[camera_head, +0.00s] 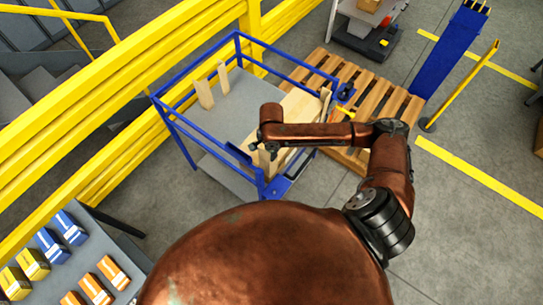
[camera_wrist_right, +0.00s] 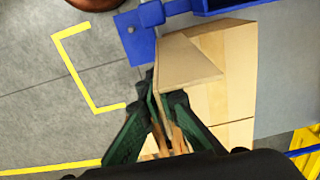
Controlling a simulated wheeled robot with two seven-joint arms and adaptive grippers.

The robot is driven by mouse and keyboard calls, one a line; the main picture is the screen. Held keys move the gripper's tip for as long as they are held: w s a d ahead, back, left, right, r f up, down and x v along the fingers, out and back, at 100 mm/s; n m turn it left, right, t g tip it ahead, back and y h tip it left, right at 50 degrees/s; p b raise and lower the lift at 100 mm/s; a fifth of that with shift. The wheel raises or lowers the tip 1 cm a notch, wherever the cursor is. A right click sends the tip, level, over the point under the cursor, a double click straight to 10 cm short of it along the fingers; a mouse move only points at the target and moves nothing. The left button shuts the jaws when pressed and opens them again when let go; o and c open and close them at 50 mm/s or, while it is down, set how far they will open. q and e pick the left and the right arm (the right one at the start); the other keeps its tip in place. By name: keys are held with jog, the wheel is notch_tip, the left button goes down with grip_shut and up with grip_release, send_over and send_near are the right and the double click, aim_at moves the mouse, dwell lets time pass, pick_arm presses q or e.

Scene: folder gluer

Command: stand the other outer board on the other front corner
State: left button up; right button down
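My right gripper (camera_head: 264,148) is at the front end of the blue-framed cart (camera_head: 214,158). In the right wrist view its green fingers (camera_wrist_right: 164,98) are closed around the edge of a pale wooden outer board (camera_wrist_right: 188,62). This board is upright at the cart's front corner, beside a blue corner bracket (camera_wrist_right: 136,38). It shows in part below the gripper in the head view (camera_head: 267,163). Whether it bears on the surface under it I cannot tell. Another board (camera_head: 325,100) stands at the cart's far right corner. My left gripper is not in view.
Two small boards (camera_head: 204,94) stand on the cart's grey top (camera_head: 240,105), with pale wood lying flat to their right. A wooden pallet (camera_head: 385,100) is beyond the cart. A yellow guard rail (camera_head: 100,100) runs along the left. A table with colored boxes (camera_head: 70,228) is at lower left.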

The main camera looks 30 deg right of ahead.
aim_at(271, 168)
jog(key=shift+f+b, duration=1.35)
jog(key=shift+f, duration=4.35)
jog(key=c, duration=2.6)
grip_release()
jog(key=shift+c, duration=0.2)
jog(key=o, duration=0.6)
jog(key=shift+c, duration=0.2)
